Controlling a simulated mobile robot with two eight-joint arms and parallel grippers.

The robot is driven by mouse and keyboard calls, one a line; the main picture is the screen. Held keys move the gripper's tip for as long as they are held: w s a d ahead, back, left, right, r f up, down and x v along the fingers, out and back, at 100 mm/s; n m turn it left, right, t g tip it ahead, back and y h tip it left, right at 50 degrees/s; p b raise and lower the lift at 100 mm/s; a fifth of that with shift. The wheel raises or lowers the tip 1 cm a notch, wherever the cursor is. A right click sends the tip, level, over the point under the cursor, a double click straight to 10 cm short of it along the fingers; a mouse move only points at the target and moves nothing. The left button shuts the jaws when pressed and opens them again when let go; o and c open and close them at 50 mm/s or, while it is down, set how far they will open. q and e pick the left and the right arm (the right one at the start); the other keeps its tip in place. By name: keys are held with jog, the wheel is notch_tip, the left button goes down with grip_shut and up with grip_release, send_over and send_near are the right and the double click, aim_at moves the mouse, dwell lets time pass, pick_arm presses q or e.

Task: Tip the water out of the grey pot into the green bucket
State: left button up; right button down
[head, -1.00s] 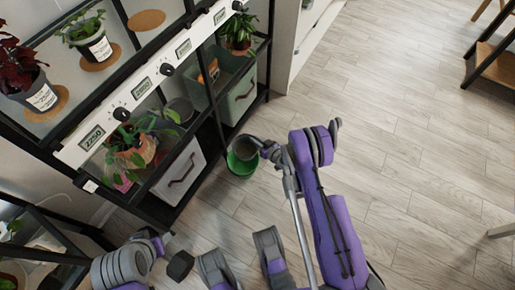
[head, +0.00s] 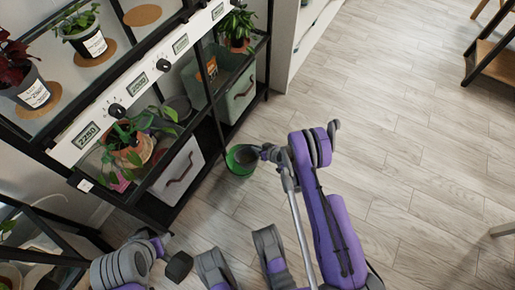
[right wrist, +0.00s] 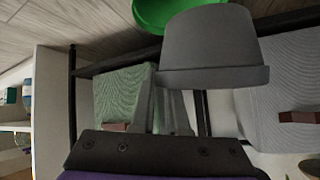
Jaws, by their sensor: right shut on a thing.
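The grey pot (head: 247,156) is at the green bucket (head: 234,168) on the floor by the shelf, overlapping its opening in the head view. My right gripper (head: 266,152) is shut on the pot from the right side. In the right wrist view, where the floor is at the top, the pot (right wrist: 212,45) has its wide rim toward the picture's bottom. The bucket (right wrist: 160,12) shows behind it, partly hidden. The water is not visible, and I cannot tell the pot's exact tilt. A dark end piece of my left arm (head: 179,266) shows low in the head view; its jaw state is unclear.
The black shelf rack (head: 215,133) stands close left of the bucket, with a green fabric bin (head: 240,95) and a pale bin (head: 178,172) on its low level. Potted plants (head: 130,140) stand above. Wooden floor (head: 400,140) to the right is clear.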

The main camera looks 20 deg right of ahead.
jog(key=shift+w+a+r+g, duration=0.1)
jog(key=shift+w+r+g, duration=0.05)
jog(key=shift+g, duration=0.45)
jog(key=g, duration=0.1)
jog(key=w+r+g+p, duration=0.1)
jog(key=g, duration=0.1)
jog(key=shift+r+h, duration=0.2)
jog(key=shift+h, duration=0.2)
jog(key=shift+w+a+r+m+g+h+b, duration=0.15)
jog(key=shift+w+r+g, duration=0.15)
jog(key=shift+g, duration=0.6)
jog(key=shift+w+d+r+m+g+h+b, duration=0.1)
jog(key=shift+w+r+g+h+b, duration=0.15)
jog(key=shift+g, duration=0.65)
jog(key=shift+w+a+r+m+g+h+b, duration=0.1)
jog(key=shift+w+r+m+g, duration=0.15)
jog(key=shift+g, duration=0.65)
